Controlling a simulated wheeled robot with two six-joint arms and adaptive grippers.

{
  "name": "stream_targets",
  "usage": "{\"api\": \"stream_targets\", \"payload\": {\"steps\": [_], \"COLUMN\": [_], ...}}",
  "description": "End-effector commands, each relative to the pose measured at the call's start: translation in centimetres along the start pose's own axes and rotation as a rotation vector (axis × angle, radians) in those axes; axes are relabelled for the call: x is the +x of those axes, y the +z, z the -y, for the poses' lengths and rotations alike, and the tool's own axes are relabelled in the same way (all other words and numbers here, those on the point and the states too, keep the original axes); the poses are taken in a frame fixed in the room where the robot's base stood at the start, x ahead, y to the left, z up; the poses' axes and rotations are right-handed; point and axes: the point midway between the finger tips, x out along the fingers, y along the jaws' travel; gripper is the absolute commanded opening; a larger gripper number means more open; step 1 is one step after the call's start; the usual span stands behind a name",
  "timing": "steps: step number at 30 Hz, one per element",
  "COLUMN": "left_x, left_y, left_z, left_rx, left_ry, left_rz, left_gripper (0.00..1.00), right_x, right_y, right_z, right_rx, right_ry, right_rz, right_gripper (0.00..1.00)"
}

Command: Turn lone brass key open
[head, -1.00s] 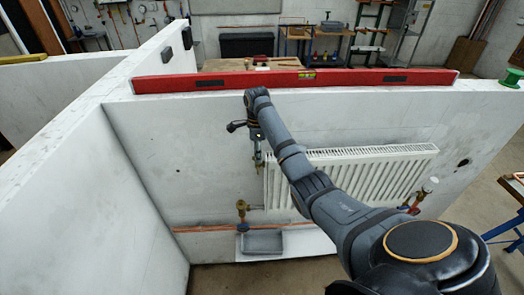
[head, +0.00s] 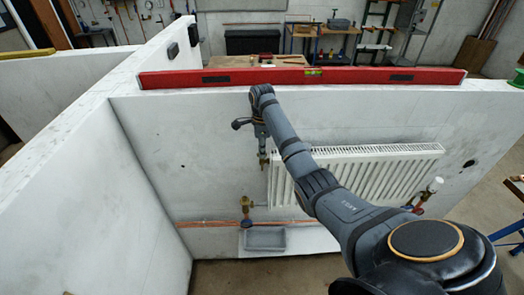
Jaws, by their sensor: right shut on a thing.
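My right gripper (head: 263,153) points down beside the upper left corner of the white radiator (head: 355,175). It is shut on a small brass-coloured piece (head: 263,161), which looks like the brass key; the fingers and wrist hide most of it, so its angle is hard to tell. A brass valve (head: 246,204) with a dark lower part stands below, at the radiator's lower left, apart from the gripper. My left gripper is not in view.
A red spirit level (head: 300,77) lies along the top of the white partition wall (head: 160,130). Copper pipes (head: 205,223) run low on the wall above a grey tray (head: 264,240). A red-based valve (head: 428,192) is at the radiator's right.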

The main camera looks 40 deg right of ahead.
Motion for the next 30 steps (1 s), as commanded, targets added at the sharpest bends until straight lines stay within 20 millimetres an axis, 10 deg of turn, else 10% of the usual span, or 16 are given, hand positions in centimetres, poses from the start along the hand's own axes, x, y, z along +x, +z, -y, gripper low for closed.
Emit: {"api": "stream_targets", "payload": {"steps": [30], "left_x": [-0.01], "left_y": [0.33], "left_z": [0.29], "left_rx": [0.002], "left_ry": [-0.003], "left_rz": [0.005], "left_gripper": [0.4], "right_x": [-0.1], "right_y": [0.05], "right_z": [0.05], "right_rx": [-0.823], "right_ry": [-0.003], "right_rz": [0.001], "right_gripper": [0.0]}}
